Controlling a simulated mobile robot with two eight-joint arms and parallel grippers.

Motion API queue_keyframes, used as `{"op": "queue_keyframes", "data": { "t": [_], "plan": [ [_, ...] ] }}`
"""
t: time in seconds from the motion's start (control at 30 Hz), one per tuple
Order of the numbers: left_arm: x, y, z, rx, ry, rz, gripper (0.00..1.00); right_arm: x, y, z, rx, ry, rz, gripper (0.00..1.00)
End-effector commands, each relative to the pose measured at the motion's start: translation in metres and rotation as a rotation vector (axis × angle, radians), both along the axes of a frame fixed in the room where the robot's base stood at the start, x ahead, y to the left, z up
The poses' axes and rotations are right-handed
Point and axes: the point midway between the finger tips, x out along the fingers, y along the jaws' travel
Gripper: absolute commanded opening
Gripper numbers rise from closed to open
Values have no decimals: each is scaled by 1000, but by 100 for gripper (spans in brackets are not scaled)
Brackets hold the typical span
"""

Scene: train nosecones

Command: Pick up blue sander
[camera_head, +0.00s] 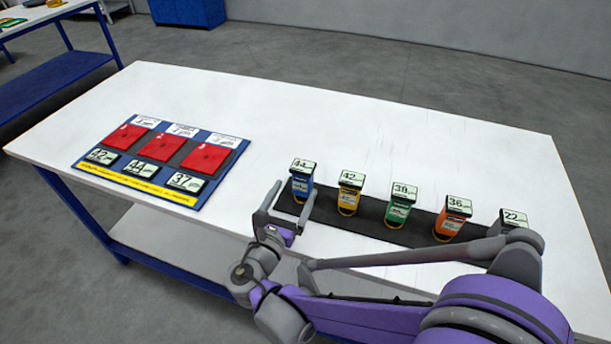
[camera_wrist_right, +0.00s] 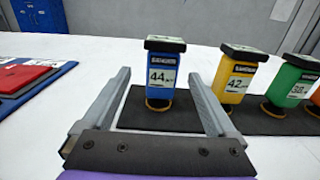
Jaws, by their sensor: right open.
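The blue sander (camera_head: 302,187), labelled 44, stands upright at the left end of a dark mat (camera_head: 372,223) on the white table. It also shows in the right wrist view (camera_wrist_right: 161,82), standing beyond the fingers and roughly centred between them. My right gripper (camera_head: 288,207) is open and empty, with its fingers pointing at the blue sander. In the right wrist view the right gripper's fingers (camera_wrist_right: 160,100) are spread wide to either side of the sander's line. I cannot tell whether the fingertips reach beside its body. My left gripper is not in view.
Yellow (camera_head: 349,194), green (camera_head: 399,208) and orange (camera_head: 450,220) sanders stand in a row right of the blue one, with another labelled 22 (camera_head: 514,220) partly hidden by my arm. A blue board (camera_head: 213,190) with red pads lies left. The table's back is clear.

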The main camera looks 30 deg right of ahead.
Motion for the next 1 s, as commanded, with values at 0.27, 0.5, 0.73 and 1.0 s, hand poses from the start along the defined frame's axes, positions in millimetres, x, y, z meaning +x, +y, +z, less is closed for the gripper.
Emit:
{"op": "queue_keyframes", "data": {
  "t": [0.27,0.5,0.73,1.0],
  "plan": [
    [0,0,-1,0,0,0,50,23,-28,0,0,0,-2,92],
    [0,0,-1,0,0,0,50,38,-52,4,-1,-1,-5,92],
    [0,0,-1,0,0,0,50,54,-70,4,0,0,-2,92],
    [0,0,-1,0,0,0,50,55,-70,4,1,-1,0,87]
  ]
}}
